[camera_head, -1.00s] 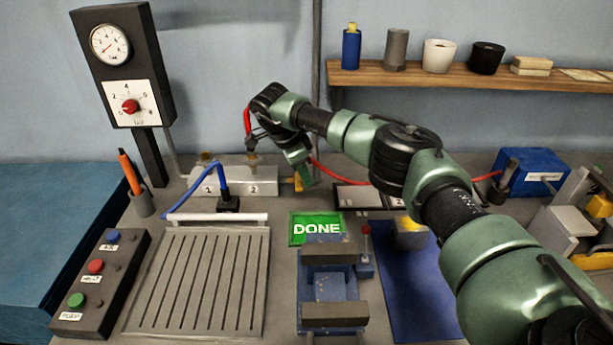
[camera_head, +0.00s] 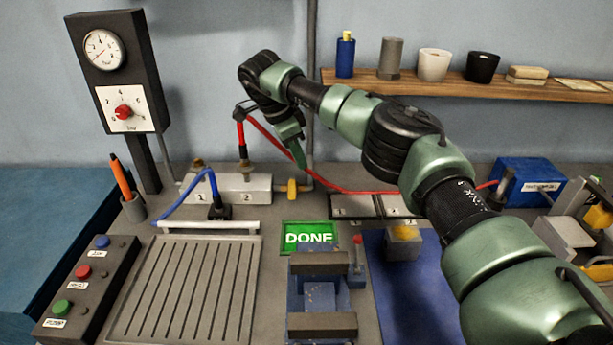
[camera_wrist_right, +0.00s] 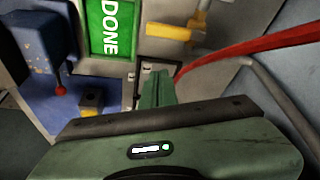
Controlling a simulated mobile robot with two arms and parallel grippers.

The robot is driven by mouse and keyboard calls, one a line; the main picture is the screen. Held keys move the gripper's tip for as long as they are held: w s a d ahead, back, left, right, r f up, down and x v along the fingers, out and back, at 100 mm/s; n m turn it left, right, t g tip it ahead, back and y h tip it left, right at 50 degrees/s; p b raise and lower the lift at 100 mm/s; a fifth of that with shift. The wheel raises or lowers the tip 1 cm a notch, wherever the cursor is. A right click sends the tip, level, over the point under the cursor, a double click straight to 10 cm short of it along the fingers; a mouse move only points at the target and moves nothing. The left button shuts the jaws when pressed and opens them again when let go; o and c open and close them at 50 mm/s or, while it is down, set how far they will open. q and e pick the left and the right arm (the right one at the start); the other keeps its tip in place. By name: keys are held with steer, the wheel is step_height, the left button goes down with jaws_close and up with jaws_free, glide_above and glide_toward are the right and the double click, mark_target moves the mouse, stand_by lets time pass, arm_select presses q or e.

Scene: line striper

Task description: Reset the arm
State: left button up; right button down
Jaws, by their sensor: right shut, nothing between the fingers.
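My right arm comes in from the right and reaches over the bench. Its green gripper (camera_head: 298,153) is shut and empty, pointing down above the back of the bench. In the right wrist view its shut fingers (camera_wrist_right: 155,88) point away from the camera, with nothing between them. My left gripper is not in view. A red hose (camera_head: 330,184) runs behind the gripper to a red-and-black connector (camera_head: 242,140) standing over port 2 of the grey block (camera_head: 230,188). A green DONE screen (camera_head: 309,237) is lit; it also shows in the right wrist view (camera_wrist_right: 109,27).
A blue vise (camera_head: 320,290) and a slotted plate (camera_head: 185,290) are at the front. A button box (camera_head: 85,285) is at the left. A gauge post (camera_head: 118,70) stands at the back left. A shelf (camera_head: 460,86) with cups is on the wall.

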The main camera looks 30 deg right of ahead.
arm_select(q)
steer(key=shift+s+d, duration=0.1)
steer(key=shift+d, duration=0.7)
arm_select(e)
steer(key=shift+d+r, duration=0.15)
steer(key=shift+r, duration=0.5)
